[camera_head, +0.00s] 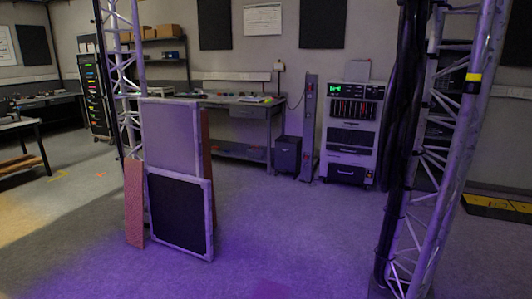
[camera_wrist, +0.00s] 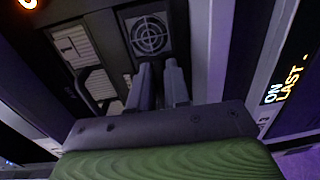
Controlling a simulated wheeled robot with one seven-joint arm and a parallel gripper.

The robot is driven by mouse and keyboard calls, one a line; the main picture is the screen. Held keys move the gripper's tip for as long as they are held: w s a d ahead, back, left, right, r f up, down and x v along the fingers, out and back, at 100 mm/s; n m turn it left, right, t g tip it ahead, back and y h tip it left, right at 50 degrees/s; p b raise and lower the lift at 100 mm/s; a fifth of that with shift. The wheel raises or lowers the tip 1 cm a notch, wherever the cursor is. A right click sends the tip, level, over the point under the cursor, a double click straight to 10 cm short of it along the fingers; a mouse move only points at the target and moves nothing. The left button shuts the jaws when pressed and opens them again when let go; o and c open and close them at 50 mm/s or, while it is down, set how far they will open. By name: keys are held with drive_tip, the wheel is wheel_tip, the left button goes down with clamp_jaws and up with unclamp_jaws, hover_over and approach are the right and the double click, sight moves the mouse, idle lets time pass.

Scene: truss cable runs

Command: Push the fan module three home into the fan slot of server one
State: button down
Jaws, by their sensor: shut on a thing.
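In the wrist view, a square grey fan grille with a round ringed pattern, taken as the fan module (camera_wrist: 150,36), sits in a dark equipment front at the top centre. My gripper (camera_wrist: 160,68) reaches up to the lower edge of the fan module, with its two grey fingers a little apart and shut on it. The part between the fingertips is hard to make out. The dark front around the grille appears to be the server (camera_wrist: 112,42). The slot's edges and how deep the module sits cannot be told. My gripper does not show in the head view.
Light vented panels (camera_wrist: 75,45) lie left of the grille. A pale upright with a lit text strip (camera_wrist: 287,80) stands close on the right. In the head view, leaning panels (camera_head: 180,215), a truss (camera_head: 450,150), a workbench (camera_head: 235,103) and an instrument cabinet (camera_head: 352,130) stand around open floor.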

drive_tip(key=shift+s+d, duration=0.15)
drive_tip(key=shift+d, duration=0.25)
drive_tip(key=shift+s+d, duration=0.15)
drive_tip(key=shift+d, duration=0.15)
drive_tip(key=shift+s+d, duration=0.15)
drive_tip(key=shift+d, duration=0.2)
drive_tip(key=c, duration=1)
unclamp_jaws()
